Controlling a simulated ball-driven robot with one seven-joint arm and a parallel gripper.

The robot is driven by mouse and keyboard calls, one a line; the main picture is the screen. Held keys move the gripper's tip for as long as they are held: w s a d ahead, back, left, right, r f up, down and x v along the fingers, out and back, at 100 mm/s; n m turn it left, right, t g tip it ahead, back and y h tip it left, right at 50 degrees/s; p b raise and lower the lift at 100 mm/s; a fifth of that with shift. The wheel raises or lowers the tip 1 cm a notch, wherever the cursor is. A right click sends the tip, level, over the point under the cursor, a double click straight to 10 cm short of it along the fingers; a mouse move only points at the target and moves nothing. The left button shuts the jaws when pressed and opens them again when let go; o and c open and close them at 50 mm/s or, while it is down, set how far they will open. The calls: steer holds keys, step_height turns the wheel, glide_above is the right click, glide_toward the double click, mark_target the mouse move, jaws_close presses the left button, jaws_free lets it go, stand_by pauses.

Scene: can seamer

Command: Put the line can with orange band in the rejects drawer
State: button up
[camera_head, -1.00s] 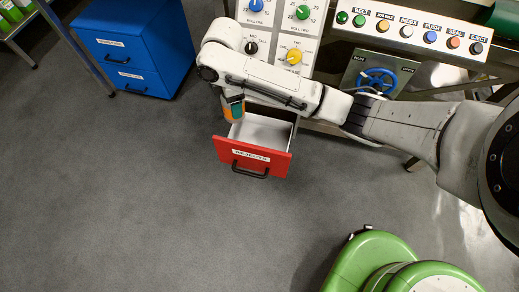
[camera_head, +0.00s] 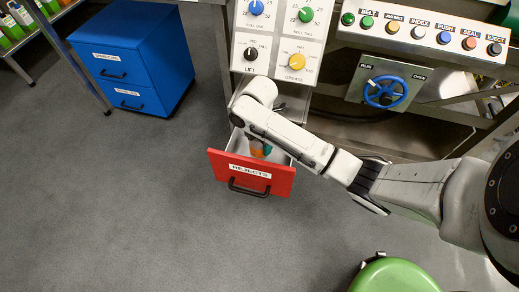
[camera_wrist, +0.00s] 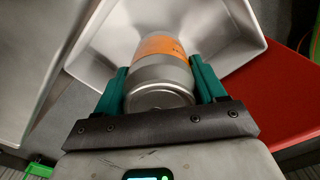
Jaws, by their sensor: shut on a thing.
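The can with the orange band (camera_wrist: 160,72) is silver and sits between the two green fingers of my gripper (camera_wrist: 160,88) in the wrist view. My gripper is shut on it. The rejects drawer (camera_head: 250,172) is pulled open, with a red front, a white label and a black handle. The drawer's pale inside (camera_wrist: 205,22) lies right behind the can in the wrist view. In the head view my arm hides most of the drawer's inside, and a bit of the orange can (camera_head: 257,149) shows just behind the red front. I cannot tell whether the can touches the drawer floor.
The control panel (camera_head: 280,35) with knobs stands above the drawer. A button row (camera_head: 425,35) and a blue handwheel (camera_head: 385,91) are to the right. A blue cabinet (camera_head: 130,55) stands at the left. The grey floor (camera_head: 100,210) in front is clear.

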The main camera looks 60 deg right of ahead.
steer(key=shift+f+b, duration=0.55)
steer(key=shift+f, duration=1.2)
steer(key=shift+f, duration=0.15)
steer(key=o, duration=1.3)
steer(key=shift+o, duration=0.2)
step_height(320, 180, up, 12)
steer(key=p, duration=0.4)
